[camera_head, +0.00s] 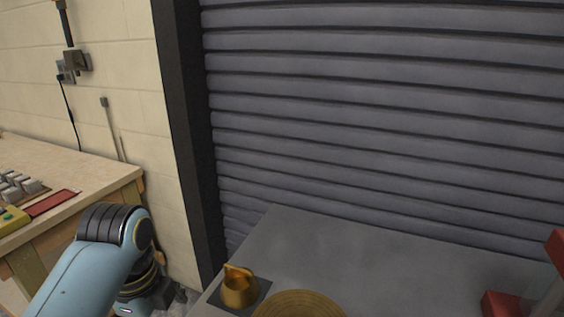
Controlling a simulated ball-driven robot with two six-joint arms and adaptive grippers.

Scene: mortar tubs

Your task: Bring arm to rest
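My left arm comes in from the lower left, pale blue with a black ribbed joint. It bends down at the wrist, beside the left end of the grey table (375,262). Dark parts of my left gripper (178,294) show low beside the wrist, at the bottom of the picture. They are small and partly hidden, so I cannot tell how the fingers stand or whether they hold anything. My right gripper is not in view.
A golden jug (239,287) stands on a dark square at the table's left end, beside a round tan disc (298,305). Red parts (500,305) show at lower right. A wooden bench (75,168) stands left; a grey shutter (385,120) closes the back.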

